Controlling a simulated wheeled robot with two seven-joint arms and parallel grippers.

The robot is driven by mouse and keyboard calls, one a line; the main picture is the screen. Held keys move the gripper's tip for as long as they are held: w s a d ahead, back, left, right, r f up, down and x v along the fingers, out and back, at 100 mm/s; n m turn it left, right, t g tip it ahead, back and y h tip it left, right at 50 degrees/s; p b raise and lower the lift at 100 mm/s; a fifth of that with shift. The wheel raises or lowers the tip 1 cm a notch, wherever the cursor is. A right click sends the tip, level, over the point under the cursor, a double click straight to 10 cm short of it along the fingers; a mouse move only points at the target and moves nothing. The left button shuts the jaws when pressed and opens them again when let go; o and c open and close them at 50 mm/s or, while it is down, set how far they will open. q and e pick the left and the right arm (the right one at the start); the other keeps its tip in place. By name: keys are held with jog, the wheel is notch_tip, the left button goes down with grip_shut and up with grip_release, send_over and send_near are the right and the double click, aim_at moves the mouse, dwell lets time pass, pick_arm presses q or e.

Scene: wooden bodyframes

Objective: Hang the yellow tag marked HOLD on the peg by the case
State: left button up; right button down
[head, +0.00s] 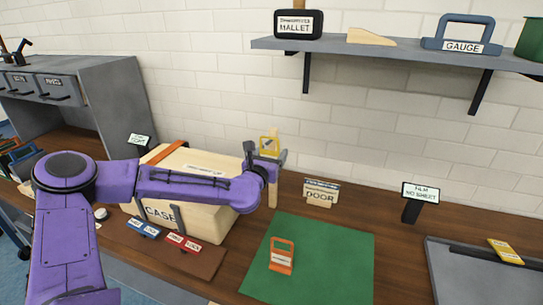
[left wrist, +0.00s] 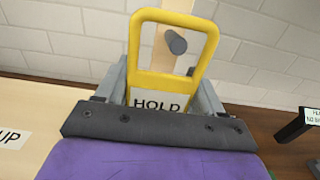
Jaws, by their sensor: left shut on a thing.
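The yellow tag (head: 269,146) is upright in my left gripper (head: 266,158), beside the case (head: 184,205). In the left wrist view, the tag (left wrist: 142,76) reads HOLD and stands between the two grey fingers of the gripper (left wrist: 160,92). The dark round peg (left wrist: 176,42) shows inside the tag's loop opening. I cannot tell whether the peg passes through the loop or is only behind it. The peg's wooden post (head: 272,192) stands at the case's right end, partly hidden by my gripper. My right gripper is not in view.
An orange tag (head: 281,256) lies on the green mat (head: 336,250). Blue and red tags (head: 183,242) lie in front of the case. A DOOR sign (head: 321,194) stands right of the post. A shelf (head: 390,50) overhangs behind; a grey tray (head: 465,280) is at right.

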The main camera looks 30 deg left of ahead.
pick_arm(q)
jog(key=o, duration=1.1)
jog(key=b+v, duration=0.1)
jog(key=v, duration=0.9)
jog(key=shift+s, duration=0.2)
jog(key=shift+d, duration=0.15)
